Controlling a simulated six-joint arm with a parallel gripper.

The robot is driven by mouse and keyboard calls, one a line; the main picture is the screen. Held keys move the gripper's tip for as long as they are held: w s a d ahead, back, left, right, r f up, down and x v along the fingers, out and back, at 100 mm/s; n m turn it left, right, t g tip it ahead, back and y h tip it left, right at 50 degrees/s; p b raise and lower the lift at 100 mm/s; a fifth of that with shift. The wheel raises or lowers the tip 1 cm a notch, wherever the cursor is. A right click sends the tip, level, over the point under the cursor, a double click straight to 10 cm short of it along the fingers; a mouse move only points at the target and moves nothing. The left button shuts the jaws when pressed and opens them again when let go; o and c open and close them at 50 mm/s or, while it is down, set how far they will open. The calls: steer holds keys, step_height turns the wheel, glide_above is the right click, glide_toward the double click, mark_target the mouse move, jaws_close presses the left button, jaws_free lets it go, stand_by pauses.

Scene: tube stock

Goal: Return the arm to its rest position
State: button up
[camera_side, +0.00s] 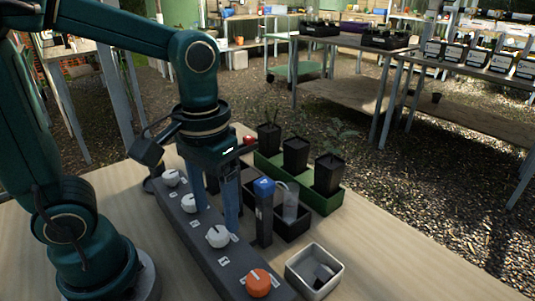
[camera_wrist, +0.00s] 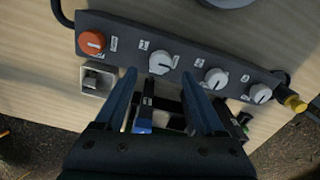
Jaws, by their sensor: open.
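My gripper (camera_side: 231,222) hangs pointing down over the grey control strip, with its two blue fingers apart. In the wrist view my gripper (camera_wrist: 160,78) shows its fingers spread with nothing clasped between their tips. A dark upright holder with a blue top (camera_side: 264,212) stands just right of the fingers in the side view. A clear tube (camera_side: 290,203) leans in a black tray (camera_side: 294,229) beside it. Where the fingertips end relative to the strip's surface is hard to tell.
The grey strip (camera_side: 205,233) carries several white knobs and one orange knob (camera_side: 258,283). An open square container (camera_side: 315,270) stands at its near end. A green tray (camera_side: 325,201) holds black plant pots (camera_side: 329,173). Free table lies at the right front (camera_side: 390,270).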

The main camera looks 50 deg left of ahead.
steer(key=shift+r, duration=0.45)
steer(key=shift+s+a+r+t, duration=0.1)
steer(key=shift+a+r+t, duration=0.15)
steer(key=shift+r, duration=0.25)
steer(key=shift+s+a+r+t, duration=0.3)
steer(key=shift+s+r+t, duration=0.25)
steer(key=shift+t, duration=0.4)
steer(key=shift+s+a+f+m+t, duration=0.15)
steer(key=shift+a+m+t, duration=0.1)
steer(key=shift+m+t, duration=0.45)
steer(key=shift+s+a+m+t, duration=0.2)
steer(key=shift+m+t, duration=0.3)
steer(key=shift+t, duration=0.4)
